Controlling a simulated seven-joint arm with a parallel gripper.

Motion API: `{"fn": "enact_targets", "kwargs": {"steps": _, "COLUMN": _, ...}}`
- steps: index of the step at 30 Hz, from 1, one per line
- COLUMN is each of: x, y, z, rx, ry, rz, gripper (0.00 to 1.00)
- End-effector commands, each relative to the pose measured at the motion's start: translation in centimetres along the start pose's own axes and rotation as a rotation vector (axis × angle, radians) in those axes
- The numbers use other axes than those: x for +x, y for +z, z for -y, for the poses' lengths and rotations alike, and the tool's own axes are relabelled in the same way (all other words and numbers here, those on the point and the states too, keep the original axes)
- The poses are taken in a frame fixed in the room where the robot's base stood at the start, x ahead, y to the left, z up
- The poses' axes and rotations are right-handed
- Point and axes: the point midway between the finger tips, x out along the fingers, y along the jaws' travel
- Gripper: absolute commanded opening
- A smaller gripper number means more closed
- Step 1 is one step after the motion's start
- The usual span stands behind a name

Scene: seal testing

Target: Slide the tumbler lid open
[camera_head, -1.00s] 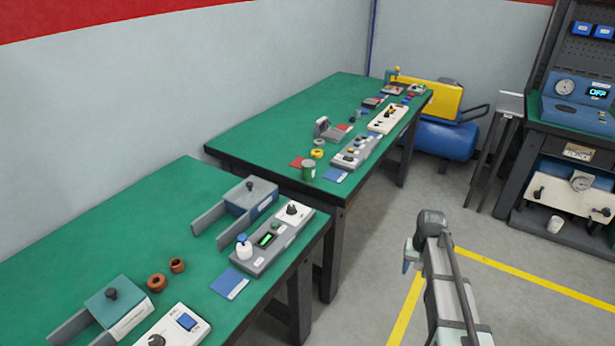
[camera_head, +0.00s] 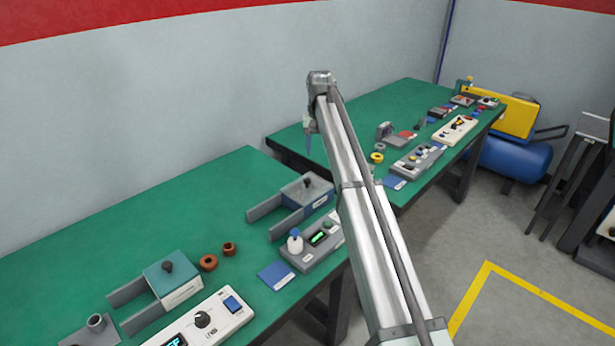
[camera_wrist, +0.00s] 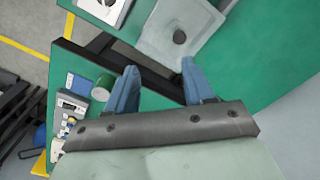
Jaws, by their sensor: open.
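A blue box (camera_head: 318,204) with a grey lid (camera_head: 316,189) and a dark knob stands on the near green table, with two grey rails (camera_head: 268,206) reaching left from it. The lid covers the box. A teal box (camera_head: 172,282) with a similar knob and rails stands nearer; no label tells which one is the tumbler. My gripper (camera_head: 308,140) is raised above and behind the blue box. In the wrist view my gripper (camera_wrist: 159,66) is open and empty, with the grey lid (camera_wrist: 165,20) and its knob (camera_wrist: 180,37) beyond the fingertips, apart from them.
Two brown rings (camera_head: 208,262) lie between the boxes. The near table's back left is clear.

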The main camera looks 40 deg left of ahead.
Motion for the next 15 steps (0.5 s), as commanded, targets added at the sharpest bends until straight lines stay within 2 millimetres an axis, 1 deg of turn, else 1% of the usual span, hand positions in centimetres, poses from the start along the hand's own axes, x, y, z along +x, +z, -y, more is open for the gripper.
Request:
{"fn": "enact_targets", "kwargs": {"steps": 1, "x": -1.0, "y": -0.5, "z": 1.5, "rx": -0.012, "ry": 0.0, "rz": -0.001, "gripper": 0.53}}
{"fn": "enact_targets", "kwargs": {"steps": 3, "x": -1.9, "y": -0.6, "z": 2.7, "rx": -0.021, "ry": 0.0, "rz": -0.001, "gripper": 0.53}}
{"fn": "enact_targets", "kwargs": {"steps": 6, "x": -2.2, "y": -0.6, "z": 3.5, "rx": -0.026, "ry": 0.0, "rz": 0.0, "gripper": 0.53}}
{"fn": "enact_targets", "kwargs": {"steps": 8, "x": -1.9, "y": -0.5, "z": 3.6, "rx": -0.027, "ry": 0.0, "rz": 0.001, "gripper": 0.53}}
{"fn": "enact_targets", "kwargs": {"steps": 11, "x": -0.8, "y": -0.4, "z": 3.5, "rx": -0.027, "ry": 0.0, "rz": 0.002, "gripper": 0.53}}
{"fn": "enact_targets", "kwargs": {"steps": 15, "x": 1.4, "y": -0.4, "z": 3.5, "rx": -0.027, "ry": 0.001, "rz": 0.002, "gripper": 0.53}}
